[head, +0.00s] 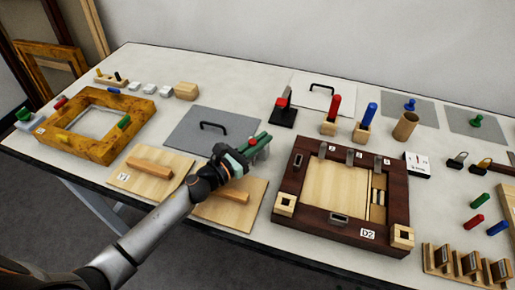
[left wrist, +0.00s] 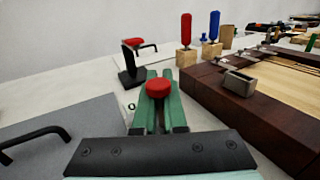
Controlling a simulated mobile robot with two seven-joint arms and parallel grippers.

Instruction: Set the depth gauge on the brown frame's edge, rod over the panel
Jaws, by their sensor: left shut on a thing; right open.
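My left gripper (head: 254,147) has green fingers shut on a red-knobbed thing, which looks like the depth gauge. Its red knob (left wrist: 158,87) shows between the fingers in the left wrist view, and a grey part shows by the fingertips in the head view. Its rod is hidden. The gripper is left of the dark brown frame (head: 289,184), apart from it. The frame lies flat, marked D2, around a pale wooden panel (head: 335,185), with small metal clips and wooden corner blocks on it. The frame also shows in the left wrist view (left wrist: 222,102). My right gripper is out of view.
A black stand with a red top (head: 283,110) stands behind the gripper. A grey board with a black handle (head: 205,135) lies left of it. Red and blue handled tools (head: 333,108) stand behind the frame. An ochre frame (head: 85,148) lies far left.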

